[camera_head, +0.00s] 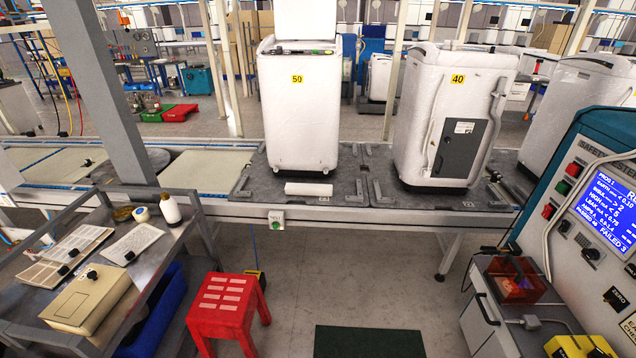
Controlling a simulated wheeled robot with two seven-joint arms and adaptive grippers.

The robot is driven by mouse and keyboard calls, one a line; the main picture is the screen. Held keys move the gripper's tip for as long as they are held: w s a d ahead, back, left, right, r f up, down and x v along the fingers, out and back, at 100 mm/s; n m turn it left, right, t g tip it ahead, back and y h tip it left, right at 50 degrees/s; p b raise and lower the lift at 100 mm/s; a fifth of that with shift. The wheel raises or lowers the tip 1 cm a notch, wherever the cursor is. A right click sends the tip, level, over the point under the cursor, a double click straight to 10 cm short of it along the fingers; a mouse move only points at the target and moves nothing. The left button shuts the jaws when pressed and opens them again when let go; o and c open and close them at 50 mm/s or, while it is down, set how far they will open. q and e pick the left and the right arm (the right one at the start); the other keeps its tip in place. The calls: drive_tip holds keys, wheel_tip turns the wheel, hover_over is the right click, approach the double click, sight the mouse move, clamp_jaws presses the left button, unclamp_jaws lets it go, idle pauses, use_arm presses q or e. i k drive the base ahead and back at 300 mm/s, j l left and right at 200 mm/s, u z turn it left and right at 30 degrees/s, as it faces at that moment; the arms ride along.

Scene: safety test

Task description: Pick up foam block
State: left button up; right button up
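A white block (308,188), which looks like the foam block, lies flat on the dark grey pallet (248,185) of the conveyor line. It is long and low, with its length running left to right. It sits just in front of the white washing machine marked 50 (300,120), near the front edge of the line. Nothing covers it from the front. Neither of my grippers shows in the head view.
A second washer marked 40 (455,115) stands to the right. A metal cart (160,262) with papers and bottles is at left, with a red stool (228,312) beside it. A test console (600,200) is at right. Floor around the green mat (368,342) is clear.

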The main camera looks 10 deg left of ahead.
sight(297, 189)
drive_tip(key=i, duration=0.8)
drive_tip(key=i+l+u, duration=0.15)
drive_tip(key=i, duration=0.35)
drive_tip(key=i+l+u, duration=0.2)
drive_tip(key=i, duration=0.3)
drive_tip(key=i+l+u, duration=0.15)
drive_tip(key=i, duration=0.35)
drive_tip(key=l, duration=0.1)
